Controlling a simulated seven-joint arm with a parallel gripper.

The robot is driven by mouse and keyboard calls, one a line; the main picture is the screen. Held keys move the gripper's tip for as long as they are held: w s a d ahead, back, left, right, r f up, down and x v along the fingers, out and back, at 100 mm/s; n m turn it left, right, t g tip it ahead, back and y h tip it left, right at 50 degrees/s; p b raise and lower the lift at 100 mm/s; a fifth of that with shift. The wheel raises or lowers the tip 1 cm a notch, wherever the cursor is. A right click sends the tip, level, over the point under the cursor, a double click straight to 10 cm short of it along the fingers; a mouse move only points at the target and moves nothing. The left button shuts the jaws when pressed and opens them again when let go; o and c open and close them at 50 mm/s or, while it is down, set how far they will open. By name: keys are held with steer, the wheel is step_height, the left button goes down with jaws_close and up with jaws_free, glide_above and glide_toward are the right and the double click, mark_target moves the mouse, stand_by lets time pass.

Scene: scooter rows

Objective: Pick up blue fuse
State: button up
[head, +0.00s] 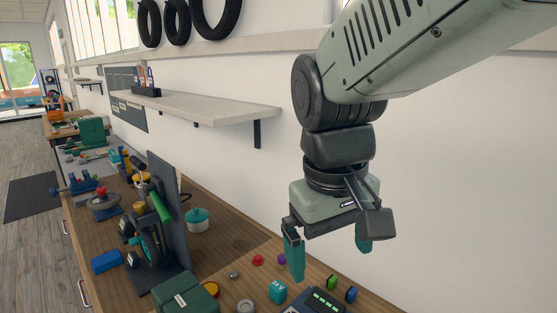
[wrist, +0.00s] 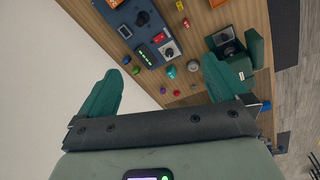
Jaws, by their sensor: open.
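A small blue piece, which looks like the blue fuse (head: 351,295), stands on the wooden bench beside a small green piece (head: 332,282). In the wrist view the blue fuse (wrist: 126,60) lies up and right of the left fingertip, next to the green piece (wrist: 136,70). My gripper (head: 328,252) is open and empty, with teal fingers pointing down above the bench. In the wrist view my gripper (wrist: 160,72) has its fingers spread wide, and nothing is between them at their height.
A dark control panel (head: 318,301) lies beside the fuse, with a teal cube (head: 277,291) near it. Small red (head: 258,260) and purple (head: 282,258) pieces lie behind. A green case (head: 187,297) and an upright dark board (head: 168,205) stand left. A wall shelf (head: 205,107) juts out above.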

steer(key=s+d+r+m+t, duration=0.1)
steer(key=s, duration=0.1)
steer(key=s+d+r+m+t, duration=0.1)
steer(key=s, duration=0.1)
steer(key=s+d+r+m+t, duration=0.1)
steer(key=s+t, duration=0.1)
steer(key=shift+s+d+r+m+y, duration=0.25)
steer(key=shift+d+r+m+y, duration=0.15)
steer(key=shift+c, duration=0.2)
steer(key=shift+s+d, duration=0.1)
steer(key=shift+s, duration=0.05)
steer(key=shift+c, duration=1.2)
steer(key=c, duration=0.7)
